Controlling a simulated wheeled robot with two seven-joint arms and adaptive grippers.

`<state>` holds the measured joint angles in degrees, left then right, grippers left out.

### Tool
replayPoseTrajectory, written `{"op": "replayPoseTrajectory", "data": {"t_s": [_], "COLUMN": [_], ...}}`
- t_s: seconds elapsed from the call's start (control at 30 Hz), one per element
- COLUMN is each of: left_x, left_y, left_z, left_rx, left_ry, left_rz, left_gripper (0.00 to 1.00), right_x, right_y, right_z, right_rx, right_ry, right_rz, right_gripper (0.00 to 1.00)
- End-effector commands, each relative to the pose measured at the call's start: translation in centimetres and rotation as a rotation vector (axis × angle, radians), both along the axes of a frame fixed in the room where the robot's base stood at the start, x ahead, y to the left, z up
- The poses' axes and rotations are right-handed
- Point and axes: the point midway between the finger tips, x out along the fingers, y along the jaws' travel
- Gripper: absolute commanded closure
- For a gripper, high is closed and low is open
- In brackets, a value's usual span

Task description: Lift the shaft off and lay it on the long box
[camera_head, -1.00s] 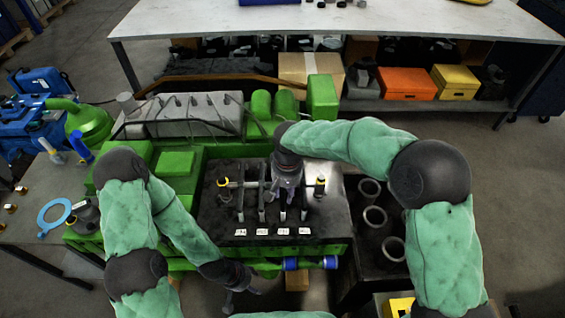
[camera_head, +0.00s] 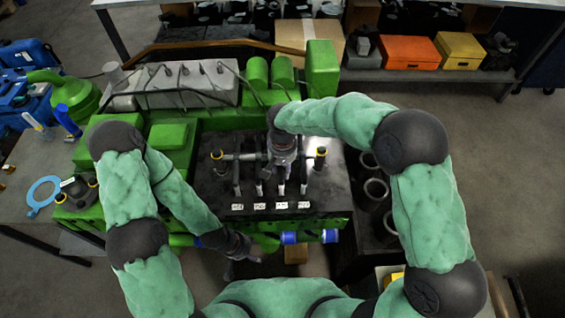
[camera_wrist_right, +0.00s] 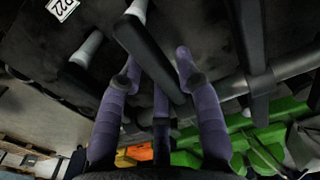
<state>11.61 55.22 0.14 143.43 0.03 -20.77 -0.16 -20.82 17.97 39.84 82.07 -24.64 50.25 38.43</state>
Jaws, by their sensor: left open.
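The shaft (camera_head: 243,157) is a thin grey rod lying across the top of the green engine block, with dark rocker arms along it and yellow-ringed posts near both ends. My right gripper (camera_head: 282,168) points down over its middle. In the right wrist view, its purple fingers (camera_wrist_right: 158,75) straddle a dark rocker arm (camera_wrist_right: 150,55) beside the shaft (camera_wrist_right: 290,68); whether they grip is unclear. My left gripper (camera_head: 238,268) is open and empty, low in front of the block. A dark box (camera_head: 358,238) with round rings stands right of the engine; I cannot tell if it is the long box.
The green engine (camera_head: 180,135) fills the middle. Blue-ended cylinders (camera_head: 305,238) lie at its front edge. A blue ring (camera_head: 42,193) lies on the left table. Orange (camera_head: 408,52) and yellow (camera_head: 460,50) boxes sit on the back shelf. Floor is clear at the right.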

Motion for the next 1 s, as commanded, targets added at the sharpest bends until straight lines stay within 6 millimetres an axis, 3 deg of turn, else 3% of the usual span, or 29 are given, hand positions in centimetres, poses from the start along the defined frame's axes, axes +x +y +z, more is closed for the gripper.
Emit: {"op": "replayPoseTrajectory", "data": {"t_s": [0.43, 0.57, 1.0], "left_x": [0.01, 0.01, 0.00], "left_y": [0.00, 0.00, 0.00], "left_z": [-0.27, -0.28, 0.12], "left_rx": [0.000, 0.000, 0.000], "left_ry": [0.000, 0.000, 0.000], "left_rz": [0.000, 0.000, 0.000], "left_gripper": [0.43, 0.43, 0.43], "right_x": [0.03, 0.02, 0.24], "right_y": [-0.01, -0.01, 0.03], "right_z": [-0.83, -0.83, -0.07], "right_rx": [0.000, 0.000, 0.003], "right_ry": [-0.001, -0.001, -0.007], "right_rz": [0.000, 0.000, -0.001], "right_gripper": [0.66, 1.00, 1.00]}}
